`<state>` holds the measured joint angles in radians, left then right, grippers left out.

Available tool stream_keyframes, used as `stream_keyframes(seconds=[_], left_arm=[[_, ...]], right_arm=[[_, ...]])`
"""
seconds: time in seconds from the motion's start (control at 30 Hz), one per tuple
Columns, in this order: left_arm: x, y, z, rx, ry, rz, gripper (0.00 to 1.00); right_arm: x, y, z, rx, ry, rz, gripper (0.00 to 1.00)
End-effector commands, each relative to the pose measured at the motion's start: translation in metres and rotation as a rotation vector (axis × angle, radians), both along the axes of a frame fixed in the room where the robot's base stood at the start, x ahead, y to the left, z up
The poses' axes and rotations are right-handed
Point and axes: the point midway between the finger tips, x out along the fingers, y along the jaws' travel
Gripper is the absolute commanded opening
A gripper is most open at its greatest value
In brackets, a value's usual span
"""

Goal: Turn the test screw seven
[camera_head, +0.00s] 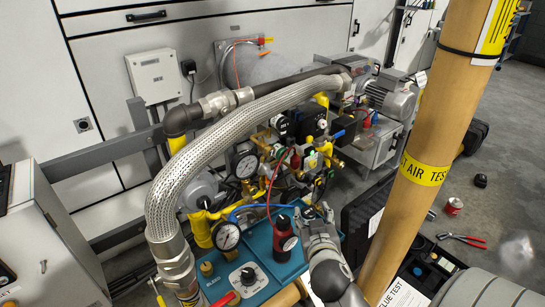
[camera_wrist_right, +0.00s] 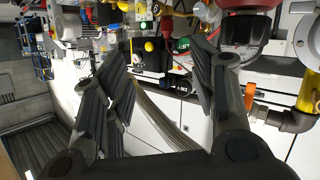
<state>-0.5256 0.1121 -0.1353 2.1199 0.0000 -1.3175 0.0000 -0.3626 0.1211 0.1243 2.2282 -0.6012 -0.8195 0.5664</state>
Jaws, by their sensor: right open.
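My right gripper (camera_head: 316,218) reaches up from the bottom of the head view, just in front of the valve train. In the right wrist view the right gripper (camera_wrist_right: 160,88) has its two dark ribbed fingers wide apart, with nothing between them. Beyond the fingers is the valve block (camera_wrist_right: 165,55) with green labels and small fittings. In the head view the brass and yellow gas fittings (camera_head: 312,160) are crowded behind the gripper. I cannot tell which small screw is number seven. My left gripper is not in view.
A braided hose (camera_head: 215,135) arches over the fittings. A thick tan post (camera_head: 425,130) stands close on the right. Pliers (camera_head: 462,240) lie on the floor.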

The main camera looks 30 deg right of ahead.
Motion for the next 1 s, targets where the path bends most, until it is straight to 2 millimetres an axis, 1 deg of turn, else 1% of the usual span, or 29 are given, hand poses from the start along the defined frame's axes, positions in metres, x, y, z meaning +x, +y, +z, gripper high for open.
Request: stream_keyframes(seconds=[0.03, 0.1, 0.17, 0.2, 0.3, 0.4, 0.43, 0.5, 0.57, 0.7, 0.8, 0.9, 1.0], left_arm=[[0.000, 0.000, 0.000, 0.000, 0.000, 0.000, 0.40], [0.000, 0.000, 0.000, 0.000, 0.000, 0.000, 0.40], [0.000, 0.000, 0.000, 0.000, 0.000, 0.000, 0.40], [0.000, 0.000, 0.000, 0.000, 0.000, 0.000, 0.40], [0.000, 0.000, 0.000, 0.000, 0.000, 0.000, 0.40], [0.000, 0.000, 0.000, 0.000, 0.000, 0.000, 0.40], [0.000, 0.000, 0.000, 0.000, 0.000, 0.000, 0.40], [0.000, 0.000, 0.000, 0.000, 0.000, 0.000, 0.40], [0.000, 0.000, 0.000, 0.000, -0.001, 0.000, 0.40], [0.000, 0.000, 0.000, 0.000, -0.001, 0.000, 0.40], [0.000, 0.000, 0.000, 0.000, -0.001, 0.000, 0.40], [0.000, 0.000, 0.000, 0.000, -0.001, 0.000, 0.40], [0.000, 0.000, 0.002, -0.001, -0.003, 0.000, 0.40]], right_arm=[[0.009, -0.010, 0.014, -0.030, -0.063, -0.009, 0.53], [0.021, -0.023, 0.036, -0.077, -0.165, -0.009, 0.53], [0.032, -0.034, 0.057, -0.126, -0.258, 0.004, 0.53], [0.040, -0.039, 0.072, -0.160, -0.321, 0.021, 0.53], [0.060, -0.047, 0.104, -0.245, -0.456, 0.101, 0.53], [0.079, -0.047, 0.122, -0.303, -0.528, 0.220, 0.53], [0.084, -0.046, 0.124, -0.314, -0.537, 0.260, 0.53], [0.097, -0.044, 0.122, -0.324, -0.534, 0.354, 0.53], [0.107, -0.043, 0.115, -0.314, -0.511, 0.430, 0.53], [0.123, -0.042, 0.087, -0.251, -0.416, 0.566, 0.53], [0.128, -0.043, 0.068, -0.197, -0.349, 0.623, 0.53], [0.130, -0.043, 0.056, -0.156, -0.305, 0.652, 0.53], [0.133, -0.043, 0.050, -0.138, -0.286, 0.664, 0.53]])
